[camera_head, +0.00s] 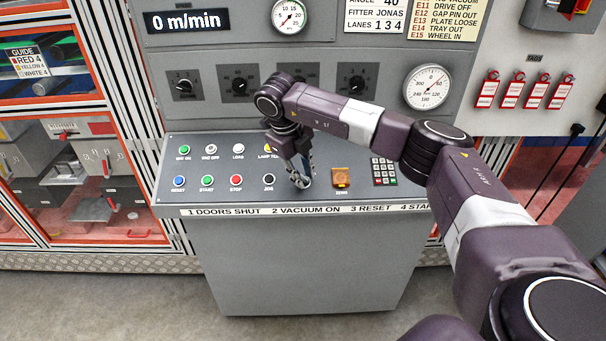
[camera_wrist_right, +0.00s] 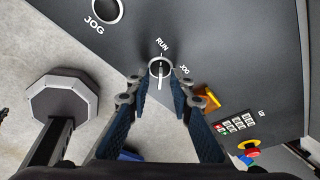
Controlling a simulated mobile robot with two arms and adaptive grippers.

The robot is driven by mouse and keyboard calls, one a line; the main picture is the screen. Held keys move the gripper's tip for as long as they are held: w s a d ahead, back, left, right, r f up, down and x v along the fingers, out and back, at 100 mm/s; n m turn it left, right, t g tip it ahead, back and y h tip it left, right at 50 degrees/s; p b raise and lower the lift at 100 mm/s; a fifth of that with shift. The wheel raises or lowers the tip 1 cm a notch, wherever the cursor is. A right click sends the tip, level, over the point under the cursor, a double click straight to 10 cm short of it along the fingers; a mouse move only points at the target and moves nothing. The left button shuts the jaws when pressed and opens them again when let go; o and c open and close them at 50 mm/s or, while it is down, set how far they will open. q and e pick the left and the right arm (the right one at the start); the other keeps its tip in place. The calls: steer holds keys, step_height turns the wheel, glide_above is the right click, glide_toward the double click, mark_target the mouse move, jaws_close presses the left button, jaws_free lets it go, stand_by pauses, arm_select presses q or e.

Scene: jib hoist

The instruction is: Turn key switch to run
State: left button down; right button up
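The key switch (camera_wrist_right: 161,67) shows in the right wrist view as a round silver-rimmed lock on the grey panel, with a slim key standing out of it. The label RUN is just above it and JOG is to its right. Whether the key points at RUN I cannot tell. My right gripper (camera_wrist_right: 160,82) has one finger on each side of the key, with a small gap visible between the tips. In the head view my right gripper (camera_head: 302,181) reaches down to the sloped panel right of the black JOG button and hides the switch. My left gripper is not in view.
The panel (camera_head: 330,210) carries several coloured push buttons to the left. An orange-yellow square part (camera_head: 341,178) and a keypad (camera_head: 384,171) sit right of my gripper. Knobs and round gauges (camera_head: 427,87) are on the upright face behind. The display (camera_head: 187,21) reads 0 m/min.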

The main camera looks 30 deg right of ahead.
steer(key=v, duration=1.2)
